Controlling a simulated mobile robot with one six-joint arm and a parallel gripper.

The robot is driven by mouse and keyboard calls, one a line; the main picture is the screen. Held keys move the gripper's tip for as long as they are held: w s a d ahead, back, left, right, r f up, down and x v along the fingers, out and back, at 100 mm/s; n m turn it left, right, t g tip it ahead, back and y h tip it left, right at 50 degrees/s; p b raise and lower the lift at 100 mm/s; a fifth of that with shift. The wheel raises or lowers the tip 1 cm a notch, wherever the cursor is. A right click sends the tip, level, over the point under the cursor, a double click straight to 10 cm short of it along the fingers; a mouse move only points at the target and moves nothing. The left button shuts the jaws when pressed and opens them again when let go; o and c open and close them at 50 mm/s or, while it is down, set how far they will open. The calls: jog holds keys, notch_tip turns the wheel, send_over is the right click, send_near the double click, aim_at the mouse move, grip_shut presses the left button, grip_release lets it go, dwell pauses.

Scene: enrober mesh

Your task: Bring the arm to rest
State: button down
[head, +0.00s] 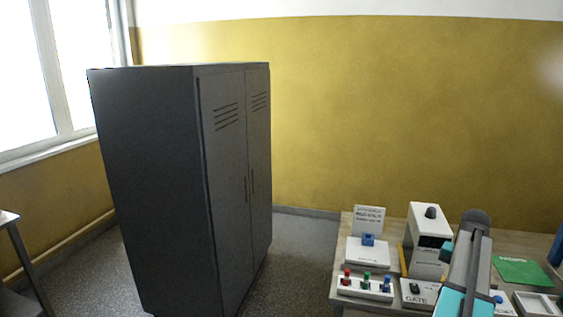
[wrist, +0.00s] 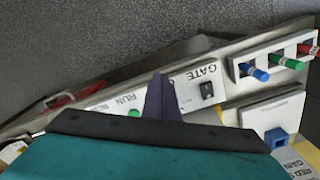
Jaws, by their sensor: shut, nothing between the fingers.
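My gripper (wrist: 162,95) shows in the wrist view as dark fingers closed together in front of its teal body, with nothing between them. It is over the near part of the worktable, in front of a white panel marked GATE (wrist: 190,84); I cannot tell the exact gap. In the head view my teal and grey arm reaches over the right part of the worktable (head: 344,262), and I cannot make out the fingertips there. The arm hides part of the table top behind it.
A white rack (head: 352,285) holds red, green and blue pegs. Behind it are a white block with a blue piece (head: 368,240) and a white machine (head: 424,262). A green sheet (head: 523,271) lies at right. A dark cabinet (head: 160,190) stands left, with bare floor between.

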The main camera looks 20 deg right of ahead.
jog(key=w+a+f+n+g+y+b, duration=0.1)
jog(key=w+a+f+n, duration=0.1)
jog(key=w+a+f, duration=0.45)
jog(key=w+a+f+n+g+b, duration=0.1)
jog(key=w+a+f+b, duration=0.15)
jog(key=a+f, duration=0.6)
jog(key=w+a+f+n+g, duration=0.1)
jog(key=a+f+n+g, duration=0.15)
jog(key=a+f, duration=1.25)
jog(key=s+a+f+n+g+b, duration=0.1)
jog(key=s+a+f, duration=0.25)
jog(key=a, duration=0.35)
jog(key=s+a+f+n+b, duration=0.1)
jog(key=s+a+f+n, duration=0.15)
jog(key=a+f, duration=0.35)
jog(key=s+a+f+n+g+b, duration=0.1)
jog(key=s+a+f, duration=0.3)
jog(key=a, duration=0.3)
jog(key=s+a+f+n+b, duration=0.1)
jog(key=s+a+f, duration=0.3)
jog(key=s, duration=0.2)
jog(key=s+a+f+n+h, duration=0.1)
jog(key=s+a+f+n, duration=0.1)
jog(key=s+a+f, duration=0.2)
jog(key=shift+s+t+b, duration=0.35)
jog(key=shift+s+b, duration=0.05)
jog(key=shift+s, duration=1.35)
